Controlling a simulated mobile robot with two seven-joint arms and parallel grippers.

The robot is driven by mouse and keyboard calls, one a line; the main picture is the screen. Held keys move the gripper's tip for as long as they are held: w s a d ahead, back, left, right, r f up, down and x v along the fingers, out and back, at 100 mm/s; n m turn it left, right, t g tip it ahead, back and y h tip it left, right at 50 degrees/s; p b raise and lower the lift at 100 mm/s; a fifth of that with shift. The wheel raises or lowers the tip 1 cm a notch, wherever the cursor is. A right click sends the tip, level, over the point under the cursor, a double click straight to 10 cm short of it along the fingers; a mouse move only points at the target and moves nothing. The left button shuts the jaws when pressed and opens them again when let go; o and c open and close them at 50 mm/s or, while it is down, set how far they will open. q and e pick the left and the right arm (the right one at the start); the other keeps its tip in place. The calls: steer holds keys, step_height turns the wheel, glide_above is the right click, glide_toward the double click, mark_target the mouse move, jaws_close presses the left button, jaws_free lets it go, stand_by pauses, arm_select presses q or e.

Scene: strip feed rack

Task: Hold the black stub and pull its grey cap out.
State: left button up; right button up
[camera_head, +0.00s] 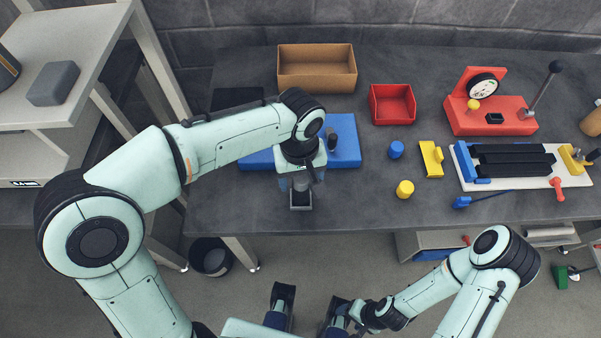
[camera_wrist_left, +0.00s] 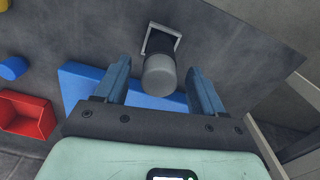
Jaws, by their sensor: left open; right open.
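The black stub (camera_wrist_left: 157,50) with its round grey cap (camera_wrist_left: 160,76) stands in a square grey holder (camera_wrist_left: 161,30) in the left wrist view. The holder also shows in the head view (camera_head: 301,208) near the table's front edge; there my gripper hides the cap. My left gripper (camera_head: 301,183) points down over it. In the left wrist view its open fingers (camera_wrist_left: 158,80) lie on both sides of the cap, with a gap to each. I cannot tell the exact height between fingertips and cap. My right gripper (camera_head: 347,313) is open and empty, low in front of the table.
A blue mat (camera_head: 346,145) lies behind the holder, bearing a dark upright piece (camera_head: 331,139). Further back are a cardboard box (camera_head: 316,84) and red bin (camera_head: 393,117). Blue (camera_head: 396,149) and yellow (camera_head: 405,189) cylinders and a strip fixture (camera_head: 520,184) stand to the right.

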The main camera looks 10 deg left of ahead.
mark_target(299, 178)
arm_select(q)
steer(key=c, duration=1.1)
steer(key=o, duration=1.1)
step_height(299, 178, up, 14)
steer(key=p, duration=0.3)
steer(key=shift+a+f, duration=0.1)
steer(key=shift+f, duration=0.15)
steer(key=shift+s, duration=0.1)
